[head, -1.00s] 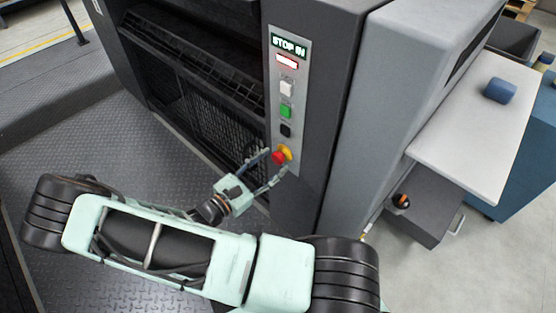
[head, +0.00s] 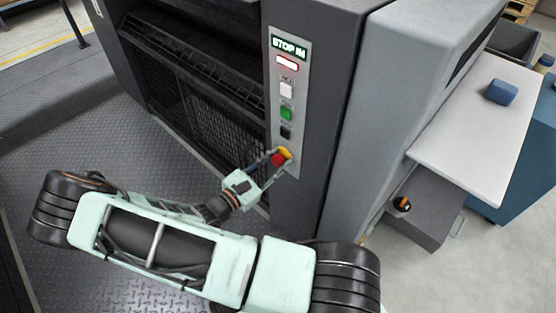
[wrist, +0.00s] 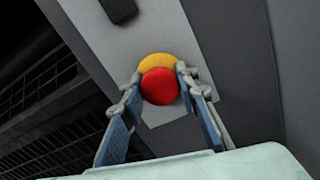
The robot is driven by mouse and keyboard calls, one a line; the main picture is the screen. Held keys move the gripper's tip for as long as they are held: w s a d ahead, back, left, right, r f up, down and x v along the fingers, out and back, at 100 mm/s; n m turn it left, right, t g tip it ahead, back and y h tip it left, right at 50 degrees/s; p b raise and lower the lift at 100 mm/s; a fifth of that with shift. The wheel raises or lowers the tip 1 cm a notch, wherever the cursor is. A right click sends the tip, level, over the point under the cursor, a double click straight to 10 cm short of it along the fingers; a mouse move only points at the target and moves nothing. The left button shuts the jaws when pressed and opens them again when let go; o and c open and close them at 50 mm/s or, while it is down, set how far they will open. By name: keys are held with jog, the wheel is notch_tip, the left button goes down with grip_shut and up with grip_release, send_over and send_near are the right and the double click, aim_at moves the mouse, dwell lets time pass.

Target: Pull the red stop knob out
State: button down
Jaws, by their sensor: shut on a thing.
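The red stop knob (head: 278,159) sits on a yellow collar (head: 287,152) near the bottom of the light control strip (head: 296,134) on the dark machine. The wrist view shows the round red knob (wrist: 160,86) with the yellow collar (wrist: 158,61) behind it. My gripper (head: 274,165) is shut on the red knob, with one finger on each side of it; the wrist view shows both fingertips (wrist: 158,84) against its sides. The display (head: 289,47) above reads "STOP IN". The finger contact surfaces are partly hidden.
A red-lit indicator (head: 287,63), a white button (head: 287,90), a green button (head: 286,113) and a black button (head: 285,131) line the strip above the knob. Left of it is a dark mesh guard (head: 215,120). A light table (head: 485,130) stands at right.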

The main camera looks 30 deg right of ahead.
jog(key=shift+p+v, duration=0.55)
jog(key=shift+v, duration=0.35)
jog(key=c, duration=1.5)
grip_release()
jog(key=shift+o, duration=0.2)
jog(key=v, duration=1.2)
jog(key=shift+a+r, duration=0.1)
